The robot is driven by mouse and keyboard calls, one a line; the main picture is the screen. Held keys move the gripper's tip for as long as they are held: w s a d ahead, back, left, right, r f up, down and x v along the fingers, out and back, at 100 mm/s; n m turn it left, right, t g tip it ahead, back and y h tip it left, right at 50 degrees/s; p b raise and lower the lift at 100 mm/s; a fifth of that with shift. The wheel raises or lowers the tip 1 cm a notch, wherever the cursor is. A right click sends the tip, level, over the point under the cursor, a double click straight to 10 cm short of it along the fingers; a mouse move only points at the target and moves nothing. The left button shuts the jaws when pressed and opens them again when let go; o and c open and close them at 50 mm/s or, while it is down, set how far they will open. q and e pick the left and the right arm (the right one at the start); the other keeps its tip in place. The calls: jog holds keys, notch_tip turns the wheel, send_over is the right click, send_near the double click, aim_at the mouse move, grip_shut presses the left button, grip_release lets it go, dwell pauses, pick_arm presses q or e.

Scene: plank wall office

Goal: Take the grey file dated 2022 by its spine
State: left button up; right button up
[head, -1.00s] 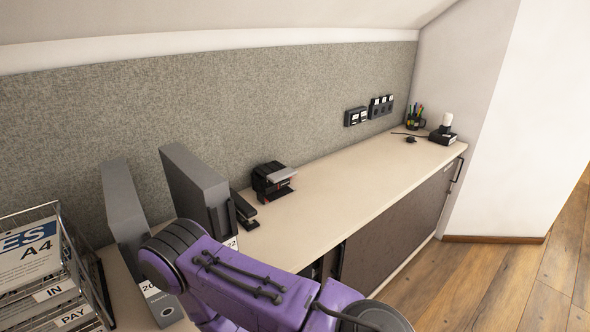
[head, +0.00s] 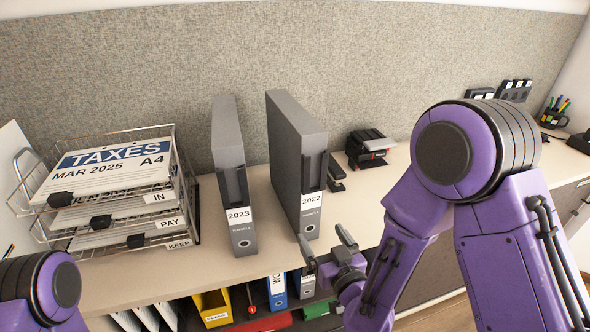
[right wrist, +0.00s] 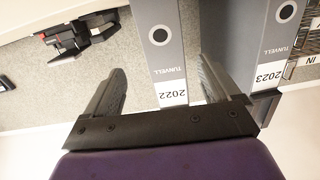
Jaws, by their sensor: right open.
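The grey file dated 2022 (head: 290,150) stands upright on the counter, its labelled spine facing me. In the right wrist view the file (right wrist: 162,50) appears upside down, with its label between the fingers. My right gripper (head: 325,240) is open and empty, low in front of that spine. In the right wrist view the right gripper (right wrist: 160,82) has one finger on each side of the spine in the picture; I cannot tell whether they reach it. A similar grey file dated 2023 (head: 228,150) stands apart to the left. My left gripper is out of view.
A wire tray rack (head: 190,215) with papers stands left of the files. A black stapler (head: 335,172) and a black device (head: 368,147) lie to the right. Below the counter top, a shelf holds a yellow holder (head: 212,308) and a blue binder (head: 277,292). A grey panel (head: 330,50) backs the counter.

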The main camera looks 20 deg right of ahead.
aim_at(311, 213)
jog(key=shift+w+a+r+t+b, duration=0.15)
jog(key=shift+r+t+b, duration=0.1)
jog(key=shift+r, duration=0.2)
jog(key=shift+w+a+r+t+b, duration=0.1)
jog(key=shift+w+r+t+b, duration=0.1)
jog(key=shift+r, duration=0.2)
jog(key=w+b, duration=0.1)
jog(key=b, duration=0.3)
jog(key=w+b, duration=0.1)
jog(key=b, duration=0.4)
jog(key=shift+w+a+f, duration=0.1)
jog(key=shift+w+f, duration=0.1)
jog(key=shift+w, duration=0.05)
jog(key=shift+w+r+p, duration=0.5)
jog(key=shift+w+p, duration=0.2)
jog(key=w, duration=0.6)
jog(key=shift+w+a+r+p, duration=0.15)
jog(key=shift+w+a+p, duration=0.1)
jog(key=shift+a+p, duration=0.1)
jog(key=shift+r, duration=0.1)
jog(key=c, duration=1.4)
jog(key=shift+r, duration=0.1)
